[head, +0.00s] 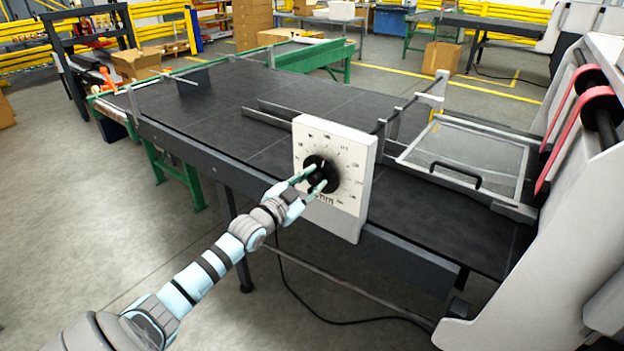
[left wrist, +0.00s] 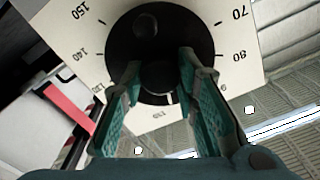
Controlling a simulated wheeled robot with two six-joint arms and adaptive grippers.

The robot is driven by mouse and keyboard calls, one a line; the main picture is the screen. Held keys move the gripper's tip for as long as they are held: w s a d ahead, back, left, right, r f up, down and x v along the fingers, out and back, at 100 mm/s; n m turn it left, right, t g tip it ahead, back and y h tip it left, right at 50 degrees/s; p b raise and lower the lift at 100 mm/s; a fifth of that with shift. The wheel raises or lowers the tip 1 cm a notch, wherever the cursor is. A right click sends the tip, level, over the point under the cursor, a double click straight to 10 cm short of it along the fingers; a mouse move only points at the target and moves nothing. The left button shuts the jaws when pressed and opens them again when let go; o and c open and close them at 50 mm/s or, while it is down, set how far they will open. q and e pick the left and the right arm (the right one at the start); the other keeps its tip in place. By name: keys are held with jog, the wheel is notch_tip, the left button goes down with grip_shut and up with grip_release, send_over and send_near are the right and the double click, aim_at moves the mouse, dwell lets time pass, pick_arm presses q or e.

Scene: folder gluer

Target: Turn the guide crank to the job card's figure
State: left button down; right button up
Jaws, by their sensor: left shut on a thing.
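The guide crank (head: 321,164) is a round black knob on a white dial plate (head: 358,142) at the front edge of the dark machine bed. My left gripper (head: 316,181) is shut on the crank from the front. I cannot tell which figure the crank points to. I see no job card. My right gripper is out of view.
The dark machine bed (head: 225,98) stretches behind the dial plate. A clear guard with a black handle (head: 455,172) lies right of it, beside a tall white housing (head: 590,140) with red belts. A black cable (head: 310,308) hangs below.

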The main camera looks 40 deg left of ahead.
pick_arm(q)
jog(key=n, duration=0.3)
jog(key=shift+n+p, duration=0.35)
jog(key=shift+n, duration=0.05)
jog(key=n, duration=0.3)
jog(key=shift+n, duration=0.3)
jog(key=n+p, duration=0.1)
jog(key=n, duration=0.2)
jog(key=shift+n, duration=0.3)
jog(key=n, duration=0.3)
jog(key=shift+a+n, duration=0.1)
jog(key=shift+n, duration=0.2)
jog(key=n, duration=0.6)
jog(key=shift+p, duration=0.35)
jog(key=n, duration=0.6)
jog(key=shift+f, duration=0.1)
jog(key=c, duration=1.2)
grip_release()
jog(key=shift+c, duration=0.2)
